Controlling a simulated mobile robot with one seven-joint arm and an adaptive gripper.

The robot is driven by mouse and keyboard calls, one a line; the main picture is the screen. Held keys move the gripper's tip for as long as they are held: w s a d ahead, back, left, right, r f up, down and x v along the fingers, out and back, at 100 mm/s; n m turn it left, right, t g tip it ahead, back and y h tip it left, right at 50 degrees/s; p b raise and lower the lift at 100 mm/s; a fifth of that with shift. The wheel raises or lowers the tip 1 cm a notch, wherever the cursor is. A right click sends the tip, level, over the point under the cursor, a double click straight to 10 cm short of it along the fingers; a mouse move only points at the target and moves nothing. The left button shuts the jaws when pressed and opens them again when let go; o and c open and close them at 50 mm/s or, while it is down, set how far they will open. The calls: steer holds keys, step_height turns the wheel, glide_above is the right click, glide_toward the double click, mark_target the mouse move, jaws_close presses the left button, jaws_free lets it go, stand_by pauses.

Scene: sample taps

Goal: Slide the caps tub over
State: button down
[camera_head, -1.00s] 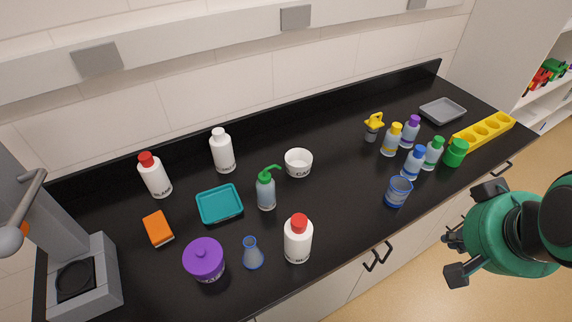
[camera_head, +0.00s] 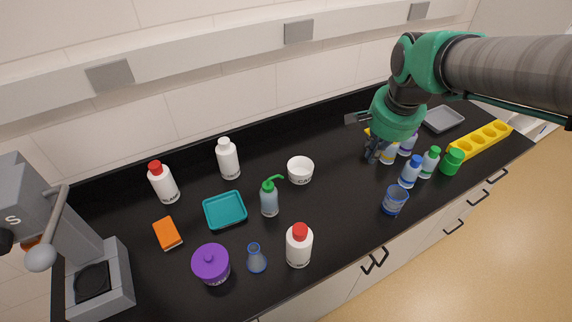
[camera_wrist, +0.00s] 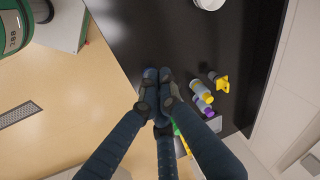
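The caps tub (camera_head: 300,172) is a short white round tub with dark lettering on its side. It stands upright on the black counter, right of the green-nozzled bottle. Part of it shows at the top edge of the wrist view (camera_wrist: 209,3). My gripper (camera_head: 362,135) hangs over the counter to the right of the tub, apart from it. Its dark fingers are spread in the head view, with nothing seen between them. The wrist view shows the fingers (camera_wrist: 157,78) over the counter, their tips looking close together from that angle.
The green-nozzled bottle (camera_head: 269,198) stands close left of the tub, with a teal tray (camera_head: 225,210) beyond. A red-capped bottle (camera_head: 299,247) stands nearer the front. Several capped bottles and a blue beaker (camera_head: 395,201) stand right. Counter right of the tub looks clear.

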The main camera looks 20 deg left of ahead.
steer(key=w+a+f+m+g+p, duration=0.15)
steer(key=w+a+f, duration=0.25)
steer(key=a, duration=0.4)
steer(key=w+a+f+m+p, duration=0.15)
steer(key=w+a+f, duration=0.25)
steer(key=a, duration=0.4)
steer(key=w+a+f+m+g+h+p, duration=0.1)
steer(key=a+f+p, duration=0.3)
steer(key=a+f, duration=0.7)
steer(key=a, duration=0.2)
steer(key=shift+w+a+f+m, duration=0.2)
steer(key=shift+a+f+m, duration=0.1)
steer(key=shift+m, duration=0.1)
steer(key=shift+f, duration=0.1)
step_height(320, 180, down, 10)
steer(key=shift+f+b, duration=0.1)
steer(key=shift+b, duration=0.35)
steer(key=shift+w+d+r, duration=0.2)
steer(key=shift+w+d, duration=0.7)
steer(key=shift+d, duration=0.05)
steer(key=shift+w+d, duration=0.5)
